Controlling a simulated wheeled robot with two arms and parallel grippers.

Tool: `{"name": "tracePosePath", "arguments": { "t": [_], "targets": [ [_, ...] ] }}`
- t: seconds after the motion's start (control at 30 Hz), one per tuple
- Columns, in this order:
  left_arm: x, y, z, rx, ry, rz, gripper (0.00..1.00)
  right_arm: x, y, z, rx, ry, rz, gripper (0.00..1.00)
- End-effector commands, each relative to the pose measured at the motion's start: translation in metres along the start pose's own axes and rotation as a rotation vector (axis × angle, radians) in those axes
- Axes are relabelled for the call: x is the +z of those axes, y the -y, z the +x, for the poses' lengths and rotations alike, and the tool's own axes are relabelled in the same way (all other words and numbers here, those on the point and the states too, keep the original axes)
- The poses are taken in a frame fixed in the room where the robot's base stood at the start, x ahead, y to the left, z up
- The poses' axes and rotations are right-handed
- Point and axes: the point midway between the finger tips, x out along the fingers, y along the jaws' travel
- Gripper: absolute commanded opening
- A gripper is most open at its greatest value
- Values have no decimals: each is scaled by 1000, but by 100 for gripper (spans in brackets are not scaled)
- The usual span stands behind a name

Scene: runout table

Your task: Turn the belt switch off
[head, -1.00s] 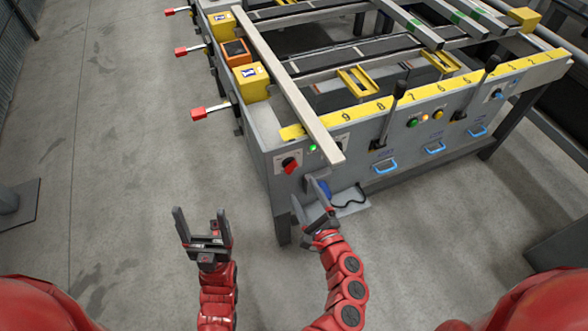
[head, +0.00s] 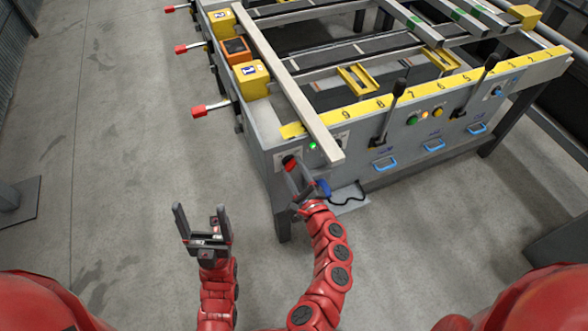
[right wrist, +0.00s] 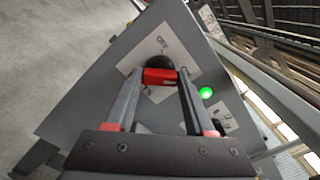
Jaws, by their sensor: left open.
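The belt switch (head: 289,161) is a red knob on a pale plate at the left end of the table's front panel. It also shows in the right wrist view as a red bar on a dark round base (right wrist: 160,77). My right gripper (head: 299,174) is at the panel, its two fingers apart, with the red bar between the tips. I cannot tell whether the fingers touch it. A green lamp (head: 312,146) beside the switch is lit. My left gripper (head: 200,209) is open and empty, over the floor left of the table.
A pale board (head: 290,90) overhangs the front edge just above the switch. A blue part (head: 323,187) sits low, close to my right gripper. Black levers (head: 392,105) and blue handles (head: 384,163) line the panel to the right.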

Motion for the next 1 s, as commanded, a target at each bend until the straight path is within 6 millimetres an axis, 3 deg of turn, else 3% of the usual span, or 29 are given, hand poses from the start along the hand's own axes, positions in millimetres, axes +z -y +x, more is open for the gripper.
{"name": "tracePosePath", "arguments": {
  "t": [0.03,0.27,0.3,0.67,1.0],
  "targets": [
    [0,0,0,0,0,0,80,0,0,0,0,0,0,43],
    [0,0,0,0,0,0,80,0,0,0,0,0,0,2],
    [0,0,0,0,0,0,80,0,0,0,0,0,0,0],
    [2,0,-11,0,0,0,80,-1,-2,0,1,2,-69,0],
    [7,-2,-42,0,0,0,80,-2,-5,0,3,6,-329,0]
  ]
}}
